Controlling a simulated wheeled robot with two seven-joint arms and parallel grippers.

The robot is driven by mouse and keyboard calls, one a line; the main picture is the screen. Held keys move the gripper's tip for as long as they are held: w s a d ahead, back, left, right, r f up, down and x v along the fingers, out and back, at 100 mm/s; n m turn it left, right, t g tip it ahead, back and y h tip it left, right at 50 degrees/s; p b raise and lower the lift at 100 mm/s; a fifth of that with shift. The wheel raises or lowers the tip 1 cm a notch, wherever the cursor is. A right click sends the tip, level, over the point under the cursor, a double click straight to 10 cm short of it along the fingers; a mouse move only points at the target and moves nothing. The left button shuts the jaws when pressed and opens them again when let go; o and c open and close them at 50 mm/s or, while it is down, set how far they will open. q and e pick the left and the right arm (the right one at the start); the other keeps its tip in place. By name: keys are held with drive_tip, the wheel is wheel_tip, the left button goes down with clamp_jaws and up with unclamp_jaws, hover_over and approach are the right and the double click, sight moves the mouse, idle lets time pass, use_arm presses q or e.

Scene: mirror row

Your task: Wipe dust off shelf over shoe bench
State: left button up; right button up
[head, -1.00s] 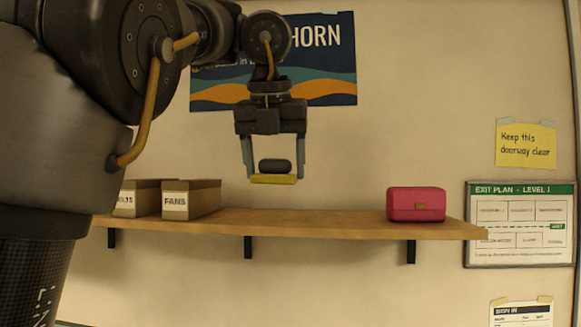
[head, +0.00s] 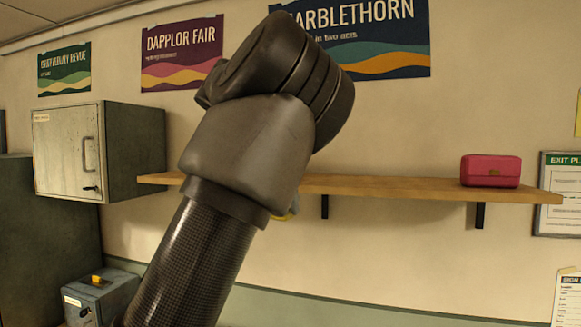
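The wooden shelf (head: 400,187) runs along the wall, its middle hidden by my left arm. A pink box (head: 490,170) stands near its right end. The visible stretch between my arm and the pink box looks bare; dust is too fine to make out. My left gripper is hidden behind my arm. A small yellow and grey bit shows at the arm's right edge, just below the shelf; I cannot tell what it belongs to. The yellow block with a dark handle from the earlier frame is not clearly visible now. My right gripper is out of view.
A grey wall cabinet (head: 68,152) hangs close to the shelf's left end. Dark brackets (head: 480,215) support the shelf. A small grey box (head: 100,297) with a yellow top piece sits at the lower left. Posters (head: 182,52) and an exit plan (head: 558,195) are on the wall.

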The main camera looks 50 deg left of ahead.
use_arm(q)
drive_tip(key=d+f+m+g+h, duration=0.1)
drive_tip(key=d+f+m+h, duration=0.2)
drive_tip(key=f+m, duration=0.9)
drive_tip(key=d+f+m+g+h, duration=0.1)
drive_tip(key=d+f+m+h, duration=0.2)
drive_tip(key=f, duration=1.7)
drive_tip(key=s+d+f+m+g, duration=0.2)
drive_tip(key=s+d+f+m, duration=0.3)
drive_tip(key=f, duration=0.3)
drive_tip(key=w+d+m+g+b, duration=0.15)
drive_tip(key=w+d+m, duration=0.25)
drive_tip(key=d+m, duration=0.5)
drive_tip(key=d+f+g+b, duration=0.1)
drive_tip(key=d+f+b, duration=0.6)
drive_tip(key=f+b, duration=0.6)
drive_tip(key=shift+s+d+f+m+g+y, duration=0.15)
drive_tip(key=shift+d+m+g+y, duration=0.2)
drive_tip(key=shift+m+y, duration=0.05)
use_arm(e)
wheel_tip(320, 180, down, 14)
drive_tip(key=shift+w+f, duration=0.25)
